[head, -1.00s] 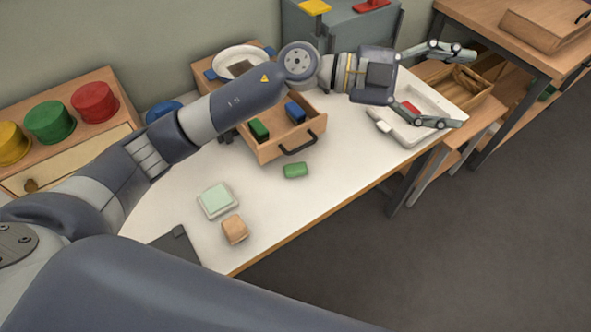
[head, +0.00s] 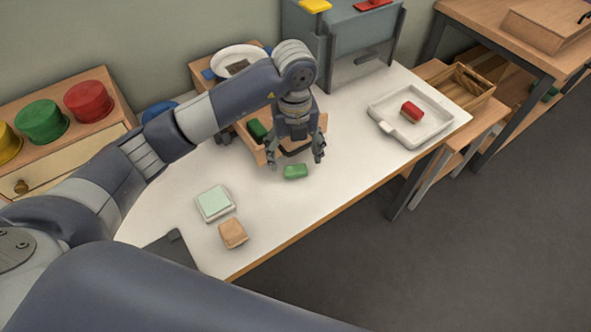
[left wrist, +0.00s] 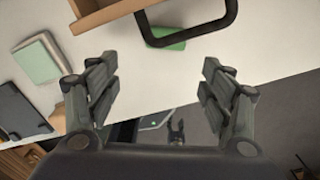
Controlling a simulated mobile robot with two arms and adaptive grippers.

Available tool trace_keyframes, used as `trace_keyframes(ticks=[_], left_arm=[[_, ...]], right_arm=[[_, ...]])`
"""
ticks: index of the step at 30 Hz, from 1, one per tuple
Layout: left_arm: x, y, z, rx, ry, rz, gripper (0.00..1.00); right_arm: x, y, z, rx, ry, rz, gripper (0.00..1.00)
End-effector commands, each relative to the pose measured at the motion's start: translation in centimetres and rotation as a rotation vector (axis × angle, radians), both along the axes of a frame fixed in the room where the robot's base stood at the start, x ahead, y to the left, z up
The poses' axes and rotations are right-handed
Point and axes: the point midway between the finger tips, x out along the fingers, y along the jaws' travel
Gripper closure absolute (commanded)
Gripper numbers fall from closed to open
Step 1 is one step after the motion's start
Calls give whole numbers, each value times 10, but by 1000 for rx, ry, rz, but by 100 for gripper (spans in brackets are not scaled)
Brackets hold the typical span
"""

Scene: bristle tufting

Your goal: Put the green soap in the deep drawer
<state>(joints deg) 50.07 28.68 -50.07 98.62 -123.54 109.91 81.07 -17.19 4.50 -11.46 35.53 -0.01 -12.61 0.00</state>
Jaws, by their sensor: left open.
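The green soap (head: 295,171) lies on the white table, just in front of the open wooden drawer (head: 257,153). It also shows in the left wrist view (left wrist: 172,41), partly hidden behind the drawer's black handle (left wrist: 190,42). My left gripper (head: 297,160) points down over the drawer front, close to the soap, with its fingers spread and nothing between them. In the left wrist view the open fingers (left wrist: 158,80) frame the area beside the soap. A green block (head: 257,129) sits in the drawer; my gripper and wrist hide much of the drawer's inside.
A pale green pad (head: 214,203) and a tan block (head: 233,233) lie to the front left. A white tray (head: 437,128) with a red block (head: 411,112) stands at the right. The table between soap and tray is clear.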

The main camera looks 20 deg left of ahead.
Motion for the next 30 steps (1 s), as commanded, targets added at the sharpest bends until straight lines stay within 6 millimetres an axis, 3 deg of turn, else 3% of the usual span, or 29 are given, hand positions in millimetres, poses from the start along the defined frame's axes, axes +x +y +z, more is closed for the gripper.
trace_keyframes(ticks=[3,11,18,28,30], left_arm=[[0,-1,-19,-2,3,1,27],[2,-1,-40,-3,3,-1,27],[8,-3,-75,-3,3,-2,27],[9,-2,-84,-3,-1,-2,27],[9,-2,-84,-3,-1,-2,40]], right_arm=[[0,-1,3,-1,0,1,53],[0,-2,8,-2,1,1,53],[0,-2,17,-2,1,1,53],[0,-2,17,-2,0,1,53],[0,-2,17,-2,1,1,53]])
